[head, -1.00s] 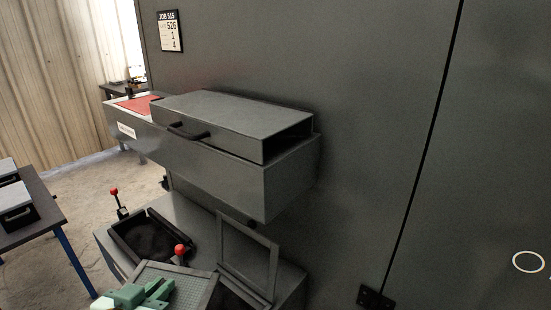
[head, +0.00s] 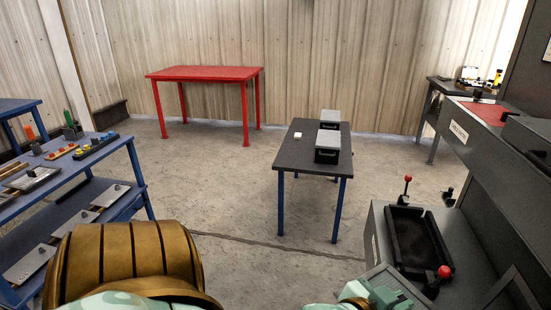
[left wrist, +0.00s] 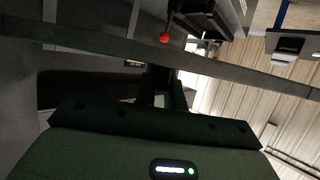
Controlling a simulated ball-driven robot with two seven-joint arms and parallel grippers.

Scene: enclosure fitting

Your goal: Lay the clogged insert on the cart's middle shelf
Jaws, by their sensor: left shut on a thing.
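The insert (head: 384,271), a flat grey framed mesh panel, shows at the bottom right of the head view, mostly cut off and behind the gripper. My pale green left gripper (head: 378,297) is shut on its edge, in front of the grey machine. In the left wrist view the dark left gripper (left wrist: 163,98) meets a long dark bar of the insert's frame (left wrist: 235,70). A blue shelved unit (head: 128,205), apparently the cart, stands at the left with flat plates on a lower shelf, well apart from the gripper. My right gripper is out of view.
A dark table with blue legs (head: 290,158) carries black-and-grey boxes (head: 327,147). A red table (head: 205,73) stands at the back. The grey machine (head: 385,240) has a black tray (head: 418,240) and red-knobbed levers (head: 407,188). Open floor (head: 225,190) lies between.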

